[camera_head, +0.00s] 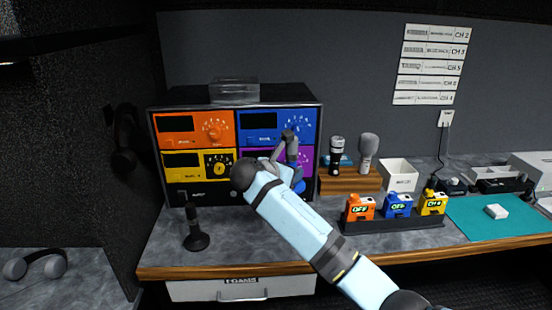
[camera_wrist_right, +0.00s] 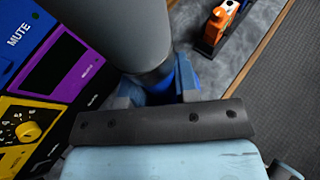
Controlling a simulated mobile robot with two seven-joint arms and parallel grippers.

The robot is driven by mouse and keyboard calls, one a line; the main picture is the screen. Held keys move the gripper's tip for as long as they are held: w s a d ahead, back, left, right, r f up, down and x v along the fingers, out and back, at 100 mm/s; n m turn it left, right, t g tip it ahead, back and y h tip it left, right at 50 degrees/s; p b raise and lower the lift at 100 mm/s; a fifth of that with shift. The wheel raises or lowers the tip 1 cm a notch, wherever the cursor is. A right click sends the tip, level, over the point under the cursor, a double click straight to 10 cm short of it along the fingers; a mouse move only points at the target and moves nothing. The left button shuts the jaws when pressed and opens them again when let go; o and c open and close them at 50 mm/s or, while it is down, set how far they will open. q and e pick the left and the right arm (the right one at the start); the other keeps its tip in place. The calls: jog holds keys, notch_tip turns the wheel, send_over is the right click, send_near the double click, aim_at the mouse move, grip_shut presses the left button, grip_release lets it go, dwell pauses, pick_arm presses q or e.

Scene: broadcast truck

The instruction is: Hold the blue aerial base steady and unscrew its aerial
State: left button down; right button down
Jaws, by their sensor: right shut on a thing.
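My right arm comes in from the lower right of the head view, and its wrist is in front of the rack. In the right wrist view my right gripper (camera_wrist_right: 158,90) is shut on the blue aerial base (camera_wrist_right: 186,72), mostly hidden between the fingers. A thick grey aerial (camera_wrist_right: 122,35) rises from the base toward the camera and looks still seated in it. In the head view the dark grey aerial (camera_head: 291,145) stands up behind my wrist, with a bit of blue below. My left gripper is out of view.
A rack (camera_head: 235,145) with orange, blue, yellow and purple panels stands close behind. A desk microphone (camera_head: 194,230) is left on the counter. A dark tray (camera_head: 392,226) of orange, blue and yellow packs and a teal mat (camera_head: 490,228) are right.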

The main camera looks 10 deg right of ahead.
jog(key=s+d+r+n+t+y, duration=0.1)
jog(key=s+d+n+t+y, duration=0.15)
jog(key=s+d, duration=0.55)
jog(key=s+d+n+t+y+p, duration=0.2)
jog(key=s+n+y+p, duration=0.5)
jog(key=s+p, duration=0.6)
jog(key=s, duration=0.5)
jog(key=shift+s+f+y, duration=0.2)
jog(key=shift+f+y, duration=0.15)
jog(key=shift+f, duration=0.05)
jog(key=shift+a+n+t, duration=0.1)
jog(key=shift+n+t, duration=0.15)
